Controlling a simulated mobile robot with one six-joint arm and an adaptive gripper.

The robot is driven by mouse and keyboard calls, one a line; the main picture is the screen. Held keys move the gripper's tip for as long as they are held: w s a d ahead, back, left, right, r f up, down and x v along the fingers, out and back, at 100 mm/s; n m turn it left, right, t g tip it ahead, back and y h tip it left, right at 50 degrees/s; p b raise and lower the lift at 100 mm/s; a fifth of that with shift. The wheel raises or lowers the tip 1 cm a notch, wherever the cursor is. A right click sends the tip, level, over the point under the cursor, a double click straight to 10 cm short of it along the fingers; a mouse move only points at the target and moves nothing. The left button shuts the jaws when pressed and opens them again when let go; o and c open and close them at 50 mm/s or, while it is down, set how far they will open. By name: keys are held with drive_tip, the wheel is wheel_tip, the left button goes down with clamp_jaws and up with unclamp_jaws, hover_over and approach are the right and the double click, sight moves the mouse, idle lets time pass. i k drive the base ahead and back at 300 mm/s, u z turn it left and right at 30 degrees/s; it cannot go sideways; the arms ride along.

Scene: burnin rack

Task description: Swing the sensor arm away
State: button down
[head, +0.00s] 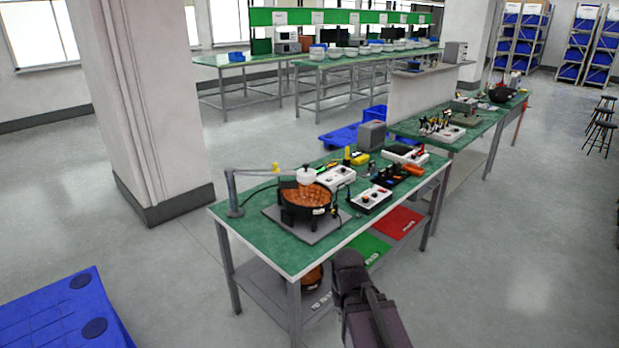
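The sensor arm (262,171) is a thin grey jointed arm on an upright post at the left end of the green-topped bench (270,238). It reaches to the right and ends in a white sensor head (306,175). The head hangs above a round dark-rimmed holder with a copper-brown inside (318,193), which stands on a grey plate (322,232). Whether the head touches the holder is too small to tell. My dark arm shows at the bottom, in front of the bench, apart from the sensor arm. No gripper fingers can be seen.
White control boxes (370,199), a grey box (371,135) and small tools crowd the bench's right part. Red (397,222) and green (366,248) sheets lie below its front edge. A pillar (150,100) stands behind left, a blue pallet (60,315) at lower left. Open floor lies right.

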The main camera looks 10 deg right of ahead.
sight(306, 176)
drive_tip(key=z, duration=0.05)
drive_tip(key=i, duration=0.95)
drive_tip(key=u, duration=0.05)
